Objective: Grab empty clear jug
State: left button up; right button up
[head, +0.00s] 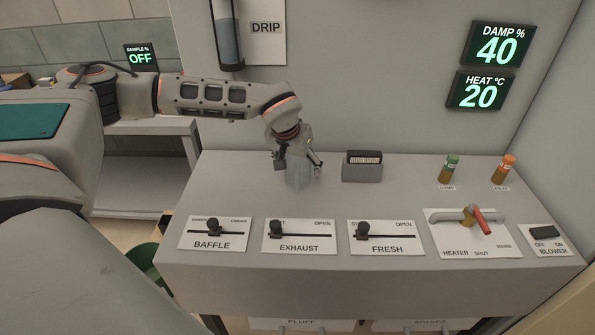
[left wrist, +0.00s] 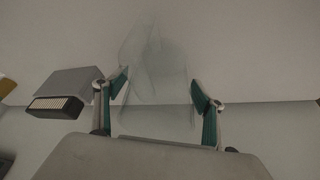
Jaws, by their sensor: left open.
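A clear, see-through jug (head: 299,181) stands on the grey console top, below my left gripper (head: 299,163). Its outline is faint. In the left wrist view the jug (left wrist: 155,60) shows as a pale ghostly shape between and beyond the two fingers. My left gripper (left wrist: 160,86) is open, with one finger on each side of the jug. I cannot tell whether either finger touches it. Nothing shows inside the jug. My right gripper is not in view.
A grey box with a ribbed top (head: 362,166) stands close to the right of the jug. Slider panels (head: 300,242) and a heater valve (head: 468,216) line the front. A wall rises behind.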

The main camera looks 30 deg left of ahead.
pick_arm(q)
jog(key=shift+w+f, duration=0.15)
jog(key=shift+f, duration=0.15)
jog(key=c, duration=1.2)
jog(key=shift+c, duration=0.2)
jog(key=shift+r, duration=0.1)
